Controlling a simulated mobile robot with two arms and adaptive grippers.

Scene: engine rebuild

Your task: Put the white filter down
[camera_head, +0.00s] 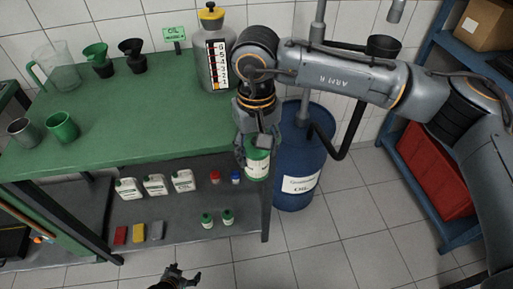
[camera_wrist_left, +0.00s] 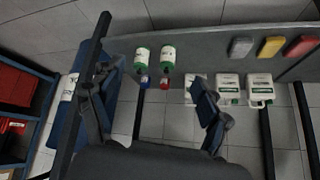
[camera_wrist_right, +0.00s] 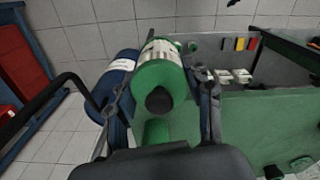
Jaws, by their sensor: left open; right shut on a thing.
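A white cylinder with green ends, apparently the white filter (camera_head: 257,166), is held in my right gripper (camera_head: 256,145). It hangs upright off the right end of the green bench, in front of the blue drum. In the right wrist view the filter (camera_wrist_right: 161,76) sits between the fingers, its green end and dark centre facing the camera. My left gripper (camera_head: 183,272) is open and empty, low in front of the lower shelf. Its spread fingers also show in the left wrist view (camera_wrist_left: 155,88), with nothing between them.
The green bench (camera_head: 130,140) carries a jug, funnels, cups and a large graduated bottle (camera_head: 215,60). The grey lower shelf (camera_head: 185,210) holds white canisters, small green-and-white containers, and red, blue and yellow items. A blue drum (camera_head: 300,160) stands close to the right gripper.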

